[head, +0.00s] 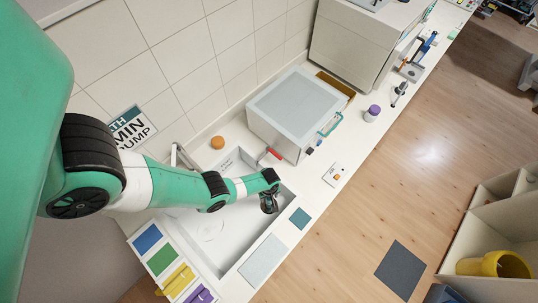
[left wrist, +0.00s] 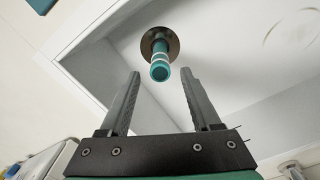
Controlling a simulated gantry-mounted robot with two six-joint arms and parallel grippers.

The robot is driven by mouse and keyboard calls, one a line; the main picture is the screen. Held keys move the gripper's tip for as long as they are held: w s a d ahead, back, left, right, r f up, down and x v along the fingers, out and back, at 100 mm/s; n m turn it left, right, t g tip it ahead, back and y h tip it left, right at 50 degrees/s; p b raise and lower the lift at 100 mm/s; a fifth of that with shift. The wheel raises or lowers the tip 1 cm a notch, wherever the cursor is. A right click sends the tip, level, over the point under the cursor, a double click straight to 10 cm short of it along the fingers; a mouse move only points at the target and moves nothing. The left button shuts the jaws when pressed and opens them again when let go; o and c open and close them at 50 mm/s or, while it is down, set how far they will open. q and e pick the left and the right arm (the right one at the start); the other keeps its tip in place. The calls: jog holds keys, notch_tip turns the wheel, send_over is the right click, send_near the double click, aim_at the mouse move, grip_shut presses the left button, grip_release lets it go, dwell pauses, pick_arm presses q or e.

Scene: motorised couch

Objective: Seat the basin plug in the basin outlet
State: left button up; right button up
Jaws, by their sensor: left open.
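The basin plug (left wrist: 160,48) shows in the left wrist view as a dark round disc with a teal, light-banded handle pointing toward the camera. It appears to stand inside the white basin (head: 225,248), near its right end. My left gripper (left wrist: 160,74) is open, with one finger on each side of the handle's line. The plug looks to lie beyond the fingertips and is not gripped. In the head view my left gripper (head: 268,204) is over the basin's right end and largely hides the plug. A faint ring (head: 208,228) on the basin floor may be the outlet; it also shows in the left wrist view (left wrist: 290,32).
A tap (head: 180,157) stands at the basin's back edge. A grey-topped box (head: 297,110) and a red-handled item (head: 272,153) are beyond the basin. A teal square (head: 299,217) lies on the front rim. Coloured pads (head: 162,259) lie on the left side.

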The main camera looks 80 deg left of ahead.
pick_arm(q)
notch_tip(320, 180, up, 3)
jog(key=shift+f+p, duration=0.2)
jog(key=shift+p, duration=0.4)
jog(key=shift+f, duration=0.1)
